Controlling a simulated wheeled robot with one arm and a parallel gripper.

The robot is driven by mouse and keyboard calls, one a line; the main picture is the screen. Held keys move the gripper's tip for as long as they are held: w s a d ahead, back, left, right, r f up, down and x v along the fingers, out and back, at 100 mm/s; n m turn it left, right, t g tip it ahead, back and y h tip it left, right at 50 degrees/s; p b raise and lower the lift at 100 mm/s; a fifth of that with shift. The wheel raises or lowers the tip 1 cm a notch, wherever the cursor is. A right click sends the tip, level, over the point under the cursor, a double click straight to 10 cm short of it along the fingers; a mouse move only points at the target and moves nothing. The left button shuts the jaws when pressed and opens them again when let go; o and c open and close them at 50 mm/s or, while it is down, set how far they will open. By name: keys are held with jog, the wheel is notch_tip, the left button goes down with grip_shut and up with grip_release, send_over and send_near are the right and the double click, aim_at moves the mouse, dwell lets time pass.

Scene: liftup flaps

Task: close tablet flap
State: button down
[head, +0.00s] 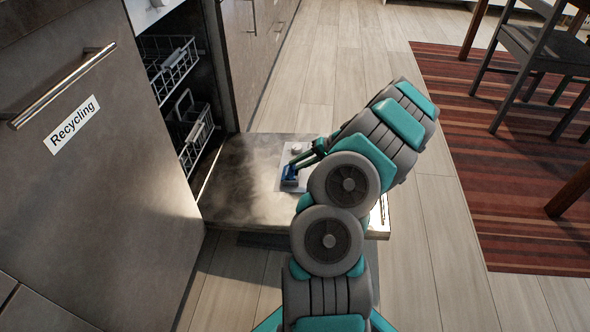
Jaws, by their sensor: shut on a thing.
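The dishwasher door (240,190) is folded down flat and open. A light dispenser panel (296,150) is set in its inner face. A small blue piece, which looks like the tablet flap (289,176), shows at the panel's left side. My gripper (295,166) reaches down to it from the right, with its fingertips closed at the blue piece. My arm hides the right part of the door. How far the flap is tilted is too small to tell.
Dishwasher racks (170,68) are inside the opening at the left. A cabinet front labelled Recycling (100,150) stands at the near left. A striped rug (520,190) and a dark chair (540,50) are at the right. Wooden floor (320,75) is clear behind the door.

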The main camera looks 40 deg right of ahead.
jog(key=shift+s+d+f+t+y+b, duration=0.15)
jog(key=shift+f+t+y+b, duration=0.15)
jog(key=shift+f+b, duration=0.1)
jog(key=shift+s+d+f+t+y+b, duration=0.1)
jog(key=shift+s+f+t+y+b, duration=0.1)
jog(key=shift+f+t+b, duration=0.15)
jog(key=shift+s+d+f+t+y+b, duration=0.3)
jog(key=shift+f+t+y+b, duration=0.15)
jog(key=shift+t+y, duration=0.35)
jog(key=c, duration=0.8)
grip_release()
jog(key=shift+c, duration=0.2)
jog(key=shift+r, duration=0.1)
